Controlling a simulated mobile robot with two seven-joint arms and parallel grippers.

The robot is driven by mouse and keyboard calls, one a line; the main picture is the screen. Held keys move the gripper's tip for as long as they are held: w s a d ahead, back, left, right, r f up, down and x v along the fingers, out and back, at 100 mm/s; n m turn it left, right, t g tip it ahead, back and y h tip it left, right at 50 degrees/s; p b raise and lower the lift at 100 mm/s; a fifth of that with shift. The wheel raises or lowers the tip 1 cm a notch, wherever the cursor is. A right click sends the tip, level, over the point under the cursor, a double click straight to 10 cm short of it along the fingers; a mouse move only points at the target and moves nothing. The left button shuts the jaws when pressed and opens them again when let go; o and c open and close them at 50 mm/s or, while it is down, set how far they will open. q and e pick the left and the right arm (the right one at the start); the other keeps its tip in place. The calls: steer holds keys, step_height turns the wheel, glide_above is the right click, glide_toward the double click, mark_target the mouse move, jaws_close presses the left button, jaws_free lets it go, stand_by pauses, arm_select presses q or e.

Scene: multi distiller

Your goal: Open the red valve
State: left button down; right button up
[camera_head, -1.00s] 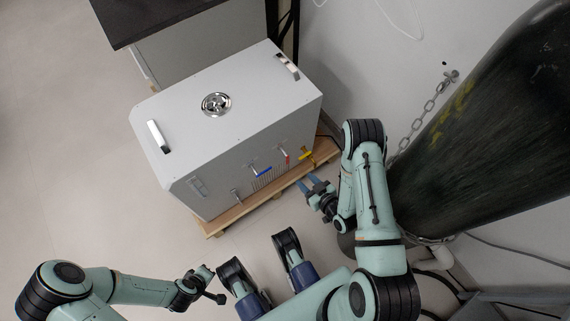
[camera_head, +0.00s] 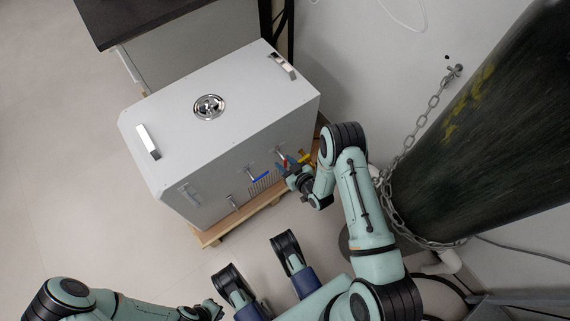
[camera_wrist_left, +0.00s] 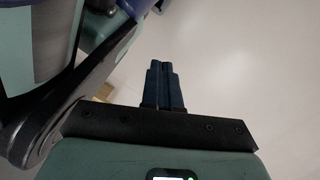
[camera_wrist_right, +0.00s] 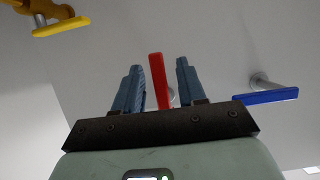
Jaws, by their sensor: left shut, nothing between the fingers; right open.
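The red valve handle (camera_wrist_right: 157,78) shows in the right wrist view, upright between the two fingers of my right gripper (camera_wrist_right: 160,84). The fingers are open, with a gap on each side of the handle. In the head view the red valve (camera_head: 282,160) is on the front of the white distiller box (camera_head: 218,125), and my right gripper (camera_head: 286,167) is right at it, partly covering it. My left gripper (camera_wrist_left: 165,84) is shut and empty in the left wrist view, over bare floor, away from the box.
A yellow valve (camera_wrist_right: 60,26) is left of the red one and a blue valve (camera_wrist_right: 266,96) right of it. The box stands on a wooden base (camera_head: 212,236). A large dark cylinder (camera_head: 490,130) with a chain (camera_head: 418,128) stands at the right. The floor at left is clear.

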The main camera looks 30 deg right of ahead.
jaws_close()
